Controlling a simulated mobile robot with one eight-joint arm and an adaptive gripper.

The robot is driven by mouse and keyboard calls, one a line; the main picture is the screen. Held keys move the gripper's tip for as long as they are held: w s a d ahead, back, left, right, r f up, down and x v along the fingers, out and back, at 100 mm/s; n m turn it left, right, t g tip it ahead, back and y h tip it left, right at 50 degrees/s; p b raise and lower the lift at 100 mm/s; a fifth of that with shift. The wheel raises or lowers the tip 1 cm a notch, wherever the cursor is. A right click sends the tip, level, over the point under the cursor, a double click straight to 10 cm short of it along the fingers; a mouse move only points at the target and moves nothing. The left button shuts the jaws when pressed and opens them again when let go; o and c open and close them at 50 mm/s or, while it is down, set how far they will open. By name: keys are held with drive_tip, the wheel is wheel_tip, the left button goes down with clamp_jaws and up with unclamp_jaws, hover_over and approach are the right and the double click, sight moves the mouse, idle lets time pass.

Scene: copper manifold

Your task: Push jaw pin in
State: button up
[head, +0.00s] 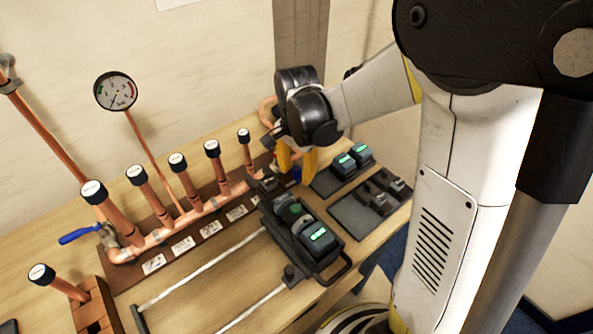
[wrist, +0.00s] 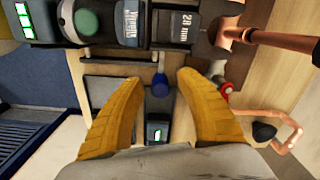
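The jaw pin appears as a blue knob (wrist: 160,86) with a short pale shank pointing at the tool in the wrist view; a bit of blue (head: 297,173) shows by my fingers in the head view. The dark press tool (head: 318,237) lies on its carriage. In the wrist view its green button (wrist: 87,22) and jaw block marked 28 mm (wrist: 173,28) show. My gripper (wrist: 158,80) is open, with its yellow fingers either side of the knob and a gap to each. It also shows in the head view (head: 297,165). How deep the pin sits is unclear.
The copper manifold (head: 185,226) with several capped stubs runs along the left, with a gauge (head: 116,91) and blue valve handle (head: 79,235). Black trays holding green-lit batteries (head: 344,164) and jaws (head: 376,200) lie right. Pale rails (head: 200,268) cross the bench.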

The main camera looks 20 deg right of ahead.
clamp_jaws()
drive_tip(key=shift+s+a, duration=0.2)
drive_tip(key=shift+a, duration=0.45)
drive_tip(key=shift+s+a, duration=0.2)
drive_tip(key=shift+a, duration=0.4)
drive_tip(key=shift+o, duration=0.2)
unclamp_jaws()
wheel_tip(320, 180, up, 12)
drive_tip(key=n+t+b, duration=0.3)
drive_tip(key=n+b, duration=0.2)
approach(289, 184)
drive_tip(key=s+d+r, duration=0.1)
drive_tip(key=s+r, duration=0.2)
drive_tip(key=s, duration=0.1)
drive_tip(key=s+d+f+n+t+b, duration=0.1)
drive_tip(key=s+f+n+t+b, duration=0.3)
drive_tip(key=s+f+n, duration=0.1)
drive_tip(key=shift+d+n, duration=0.25)
drive_tip(key=shift+n, duration=0.45)
